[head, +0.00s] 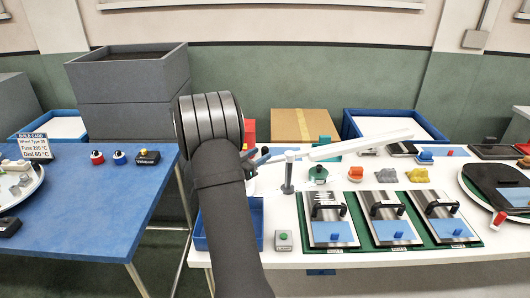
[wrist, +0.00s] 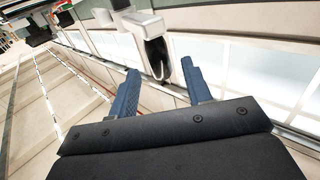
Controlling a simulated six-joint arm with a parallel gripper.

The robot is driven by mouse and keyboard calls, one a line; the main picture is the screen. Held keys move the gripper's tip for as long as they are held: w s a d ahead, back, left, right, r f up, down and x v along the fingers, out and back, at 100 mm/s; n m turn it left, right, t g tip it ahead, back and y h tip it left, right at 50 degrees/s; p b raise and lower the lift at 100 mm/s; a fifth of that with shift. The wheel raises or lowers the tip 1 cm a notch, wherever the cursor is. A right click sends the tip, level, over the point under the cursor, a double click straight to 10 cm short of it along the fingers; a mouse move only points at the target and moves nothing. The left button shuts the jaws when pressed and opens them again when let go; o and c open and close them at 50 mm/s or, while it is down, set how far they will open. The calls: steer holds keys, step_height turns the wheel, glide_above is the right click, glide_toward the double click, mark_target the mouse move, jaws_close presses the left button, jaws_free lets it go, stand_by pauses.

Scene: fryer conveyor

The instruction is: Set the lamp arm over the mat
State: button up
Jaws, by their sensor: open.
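The lamp arm (head: 355,145) is a long white bar in the head view. It runs from near a grey post (head: 288,174) to the right, across the area behind the green mat (head: 302,215). The mat lies on the white table under several metal plates with black handles. My gripper shows in the wrist view (wrist: 160,72) with two blue fingers spread apart and nothing clearly between them. A white piece with a dark oval end (wrist: 156,52) is just beyond the fingertips; I cannot tell whether it belongs to the lamp. In the head view my arm hides most of the gripper.
Small coloured parts (head: 355,173) stand behind the plates. A green button box (head: 283,240) is left of the mat, and a black round-ended device (head: 497,182) is at the right. A blue table (head: 90,200) and stacked grey crates (head: 130,75) are at the left.

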mark_target(265, 151)
steer(key=shift+x, duration=1.85)
jaws_close()
